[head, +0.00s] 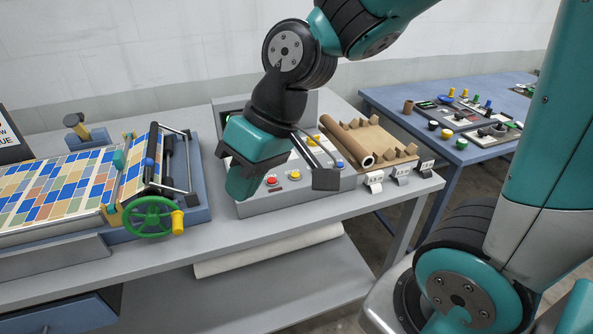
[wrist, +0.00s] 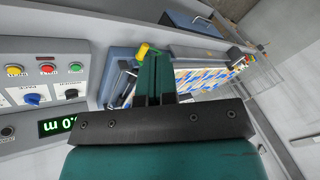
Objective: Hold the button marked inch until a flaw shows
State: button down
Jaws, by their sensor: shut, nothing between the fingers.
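The grey control box (head: 305,196) stands on the bench, with a red button (head: 271,181) and a yellow button (head: 295,176) on its front.
Left of the box is the press (head: 176,160) with patterned sheet (head: 75,185) and a green handwheel (head: 148,217). A brown roll (head: 347,140) lies to the right. A green display (wrist: 56,126) shows digits ending in ".0 m". Black and blue knobs sit beside it.

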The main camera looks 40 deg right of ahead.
jog(key=w+d+f+m+t+p, duration=0.2)
jog(key=w+d+m+t, duration=0.15)
jog(key=w+d, duration=0.55)
jog(key=m+t+h+p, duration=0.2)
jog(key=m+t, duration=0.2)
jog(key=m, duration=0.2)
send_over(297, 173)
notch_tip(297, 173, down, 6)
jog(key=shift+f+g, duration=0.1)
jog(key=shift+g, duration=0.15)
jog(key=shift+f+b, duration=0.1)
jog(key=shift+b, duration=0.2)
notch_tip(297, 173, down, 9)
jog(key=b, duration=0.6)
jog(key=shift+f+b, duration=0.25)
jog(key=shift+b, duration=0.4)
